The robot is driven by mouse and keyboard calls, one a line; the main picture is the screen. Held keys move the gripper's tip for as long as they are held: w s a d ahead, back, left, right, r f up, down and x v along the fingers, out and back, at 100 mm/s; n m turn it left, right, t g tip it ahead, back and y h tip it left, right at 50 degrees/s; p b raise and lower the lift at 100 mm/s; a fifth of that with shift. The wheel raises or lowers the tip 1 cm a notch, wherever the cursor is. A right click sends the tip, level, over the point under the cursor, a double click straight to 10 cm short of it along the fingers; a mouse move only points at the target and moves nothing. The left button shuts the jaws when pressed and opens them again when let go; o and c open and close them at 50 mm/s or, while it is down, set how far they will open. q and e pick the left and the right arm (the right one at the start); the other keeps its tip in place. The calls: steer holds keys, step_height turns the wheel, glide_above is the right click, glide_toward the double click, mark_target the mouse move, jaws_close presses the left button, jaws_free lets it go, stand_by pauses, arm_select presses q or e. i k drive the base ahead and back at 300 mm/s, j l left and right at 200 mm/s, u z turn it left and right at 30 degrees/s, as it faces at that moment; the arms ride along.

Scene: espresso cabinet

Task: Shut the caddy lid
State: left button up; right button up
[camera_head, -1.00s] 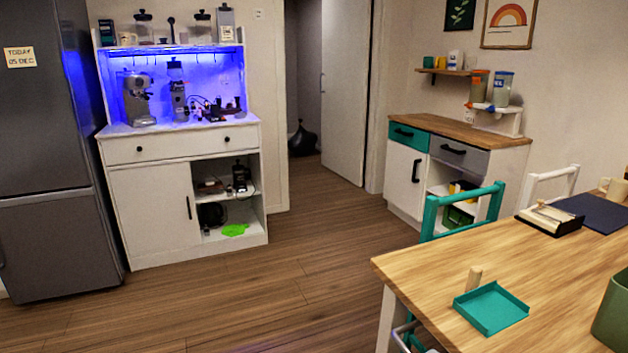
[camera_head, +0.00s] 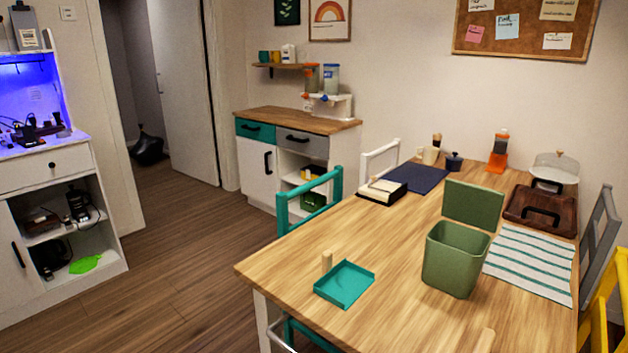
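A green caddy (camera_head: 451,262) stands upright on the wooden table, right of the picture's middle. Its green lid (camera_head: 472,204) is open and stands up at the far side of the caddy's rim. The caddy's inside is dark and I cannot see its floor. Neither of my grippers shows in the view.
A teal tray (camera_head: 345,284) lies left of the caddy on the wooden table (camera_head: 385,245). A striped cloth (camera_head: 531,262) lies to its right, with a brown wooden tray (camera_head: 541,211) behind. Chairs stand around the table: teal (camera_head: 312,193), grey and yellow. The floor at left is clear.

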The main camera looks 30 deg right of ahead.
mark_target(474, 205)
steer(key=k+l, duration=0.35)
steer(key=k+l+u, duration=0.1)
steer(key=k+l, duration=0.25)
steer(key=k, duration=0.2)
steer(key=k+l+u, duration=0.1)
steer(key=l, duration=0.25)
steer(key=k+l+u, duration=0.1)
steer(key=k+l, duration=0.2)
steer(key=k+l+u, duration=0.1)
steer(key=l, duration=0.3)
steer(key=k+l+u, duration=0.1)
steer(key=k+l, duration=0.15)
steer(key=k+l+u, duration=0.1)
steer(key=l, duration=0.75)
steer(key=k+l+u, duration=0.15)
steer(key=l, duration=0.25)
steer(key=k+l, duration=0.1)
steer(key=l, duration=0.3)
steer(key=l+u, duration=0.2)
steer(key=l, duration=0.6)
steer(key=k+l+u, duration=0.15)
steer(key=l, duration=0.65)
steer(key=i, duration=0.05)
